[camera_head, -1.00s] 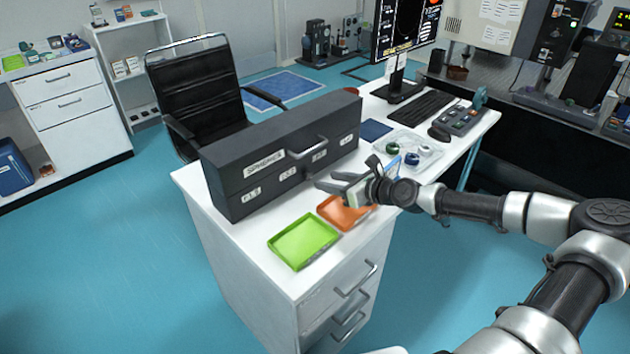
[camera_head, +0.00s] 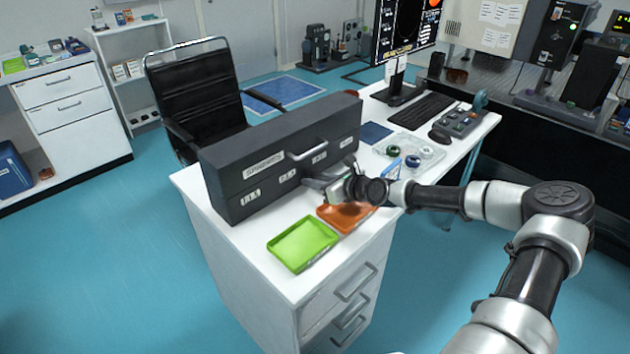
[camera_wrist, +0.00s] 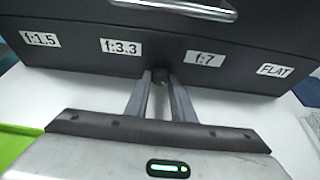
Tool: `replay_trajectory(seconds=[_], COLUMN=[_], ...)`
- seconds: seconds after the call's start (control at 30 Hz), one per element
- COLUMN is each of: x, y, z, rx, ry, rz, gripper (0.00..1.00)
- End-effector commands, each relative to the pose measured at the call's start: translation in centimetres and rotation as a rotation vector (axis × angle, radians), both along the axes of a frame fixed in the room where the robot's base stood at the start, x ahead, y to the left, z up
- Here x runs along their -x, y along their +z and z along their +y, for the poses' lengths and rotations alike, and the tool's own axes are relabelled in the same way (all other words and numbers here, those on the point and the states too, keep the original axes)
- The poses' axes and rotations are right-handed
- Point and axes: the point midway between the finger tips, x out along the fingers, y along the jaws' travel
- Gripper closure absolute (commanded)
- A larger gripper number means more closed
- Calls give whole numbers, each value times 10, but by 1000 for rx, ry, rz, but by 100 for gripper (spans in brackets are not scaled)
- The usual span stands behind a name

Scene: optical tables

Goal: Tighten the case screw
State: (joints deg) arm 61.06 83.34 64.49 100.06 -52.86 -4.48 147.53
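The black case (camera_head: 262,172), with a handle and white labels, stands on the white desk. In the wrist view its front face (camera_wrist: 140,65) fills the top, labelled f:1.5, f:3.3, f:7 and FLAT. A small dark round knob, seemingly the case screw (camera_wrist: 160,80), shows low on that face between the f:3.3 and f:7 labels. My gripper (camera_head: 322,180) is at the case front, and in the wrist view its fingertips (camera_wrist: 161,76) are on either side of the knob, with no clear gap. Much of the screw is hidden between the fingers.
A green tray (camera_head: 302,246) and an orange tray (camera_head: 343,215) lie on the desk (camera_head: 277,219) before the case. A clear tray with small round parts (camera_head: 414,162), a keyboard (camera_head: 420,111) and a monitor (camera_head: 405,25) are farther right. A black chair (camera_head: 195,90) stands behind.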

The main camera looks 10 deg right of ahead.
Motion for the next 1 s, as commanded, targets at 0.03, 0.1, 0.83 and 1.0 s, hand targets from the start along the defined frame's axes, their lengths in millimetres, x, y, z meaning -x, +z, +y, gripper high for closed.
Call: replay_trajectory(seconds=[0.03,0.1,0.83,1.0], x=[0,0,2,2], y=[0,0,0,0], z=[0,0,4,4], rx=[0,2,345,345], ry=[0,1,1,1], rz=[0,-2,-232,-232], gripper=[100,100,100,74])
